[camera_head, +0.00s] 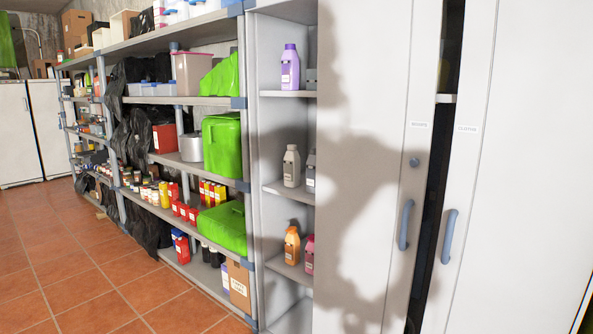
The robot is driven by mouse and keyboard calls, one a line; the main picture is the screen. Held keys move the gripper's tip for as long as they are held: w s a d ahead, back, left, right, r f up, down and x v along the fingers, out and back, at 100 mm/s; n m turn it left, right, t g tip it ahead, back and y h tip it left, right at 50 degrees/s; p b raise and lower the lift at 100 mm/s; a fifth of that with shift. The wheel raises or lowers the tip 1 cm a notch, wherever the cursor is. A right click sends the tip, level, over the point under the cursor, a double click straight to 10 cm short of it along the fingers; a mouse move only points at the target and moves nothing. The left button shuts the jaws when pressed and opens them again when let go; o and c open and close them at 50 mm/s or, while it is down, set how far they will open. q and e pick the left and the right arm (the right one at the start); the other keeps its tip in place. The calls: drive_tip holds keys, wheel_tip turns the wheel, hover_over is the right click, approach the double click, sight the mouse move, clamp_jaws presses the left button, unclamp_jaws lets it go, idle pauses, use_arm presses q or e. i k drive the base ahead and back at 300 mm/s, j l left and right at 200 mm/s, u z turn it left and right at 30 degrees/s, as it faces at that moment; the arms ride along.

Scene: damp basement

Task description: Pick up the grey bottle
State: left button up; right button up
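A light grey bottle (291,167) with a pale cap stands upright on the middle shelf of the white cabinet. A darker grey container (310,174) stands right beside it, partly hidden by the cabinet door. I cannot tell for certain which of these is the grey bottle of the task. Neither of my grippers is in view.
A purple bottle (290,68) stands on the shelf above, an orange bottle (292,245) and a pink one (310,254) below. A white cabinet door (365,120) covers the shelves' right part. Open shelving (175,100) runs left. The tiled floor (70,270) is clear.

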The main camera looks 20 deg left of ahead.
sight(310, 164)
drive_tip(key=i+j+u, duration=0.1)
drive_tip(key=j, duration=0.2)
drive_tip(key=i+j+u, duration=0.1)
drive_tip(key=j, duration=0.25)
drive_tip(key=i+j+z, duration=0.1)
drive_tip(key=i+j, duration=0.65)
drive_tip(key=i+j+z, duration=0.15)
drive_tip(key=i+j, duration=0.65)
drive_tip(key=i+j+z, duration=0.15)
drive_tip(key=i+j, duration=0.2)
drive_tip(key=j, duration=0.15)
drive_tip(key=i+j+z, duration=0.1)
drive_tip(key=i+j, duration=0.25)
drive_tip(key=j, duration=0.15)
drive_tip(key=i+j, duration=0.35)
drive_tip(key=j, duration=0.15)
drive_tip(key=z, duration=0.05)
